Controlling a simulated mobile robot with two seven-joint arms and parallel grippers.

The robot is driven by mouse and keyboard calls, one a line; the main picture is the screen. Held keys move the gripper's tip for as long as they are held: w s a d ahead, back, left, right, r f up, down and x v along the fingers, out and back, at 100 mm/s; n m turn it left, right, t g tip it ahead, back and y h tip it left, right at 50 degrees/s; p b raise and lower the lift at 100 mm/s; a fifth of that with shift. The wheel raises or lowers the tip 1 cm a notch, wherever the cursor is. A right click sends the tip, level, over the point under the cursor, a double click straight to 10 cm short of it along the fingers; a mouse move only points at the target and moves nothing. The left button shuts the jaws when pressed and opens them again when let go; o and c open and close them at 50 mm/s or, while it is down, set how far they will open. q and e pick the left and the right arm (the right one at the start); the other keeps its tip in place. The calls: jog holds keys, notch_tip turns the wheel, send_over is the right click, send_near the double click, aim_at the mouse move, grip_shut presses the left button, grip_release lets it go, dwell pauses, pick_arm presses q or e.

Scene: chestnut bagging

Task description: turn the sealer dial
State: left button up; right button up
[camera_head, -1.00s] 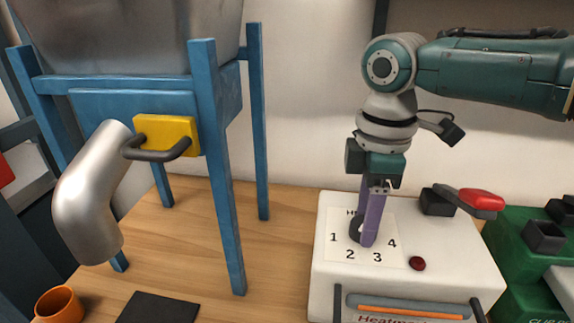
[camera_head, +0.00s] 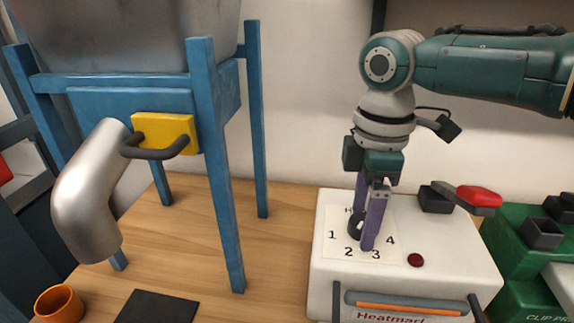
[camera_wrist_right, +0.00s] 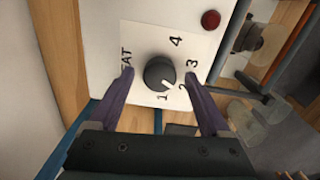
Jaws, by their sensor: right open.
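The white sealer (camera_head: 330,270) sits on the wooden table at the right. Its black dial (camera_head: 354,228) stands on a panel marked 1 to 4; the dial also shows in the right wrist view (camera_wrist_right: 158,71), its pale pointer mark aimed between 1 and 2. My right gripper (camera_head: 362,238) points down over the dial, with purple fingers open. In the right wrist view, the fingertips of the gripper (camera_wrist_right: 159,77) lie on either side of the dial, with a visible gap to it on both sides. The near finger partly hides the dial in the head view. My left gripper is out of view.
A dark red button (camera_head: 416,260) and a red-tipped lever (camera_head: 478,197) are on the sealer. A green device (camera_head: 520,250) stands to its right. A blue-legged stand (camera_head: 222,200) with a metal chute (camera_head: 88,200), an orange cup (camera_head: 58,304) and a black mat (camera_head: 155,307) are left.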

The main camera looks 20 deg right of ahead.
aim_at(362, 221)
jog(key=shift+r, duration=0.1)
notch_tip(362, 221, up, 10)
jog(key=shift+p, duration=0.4)
jog(key=shift+a+f, duration=0.1)
jog(key=shift+f, duration=0.1)
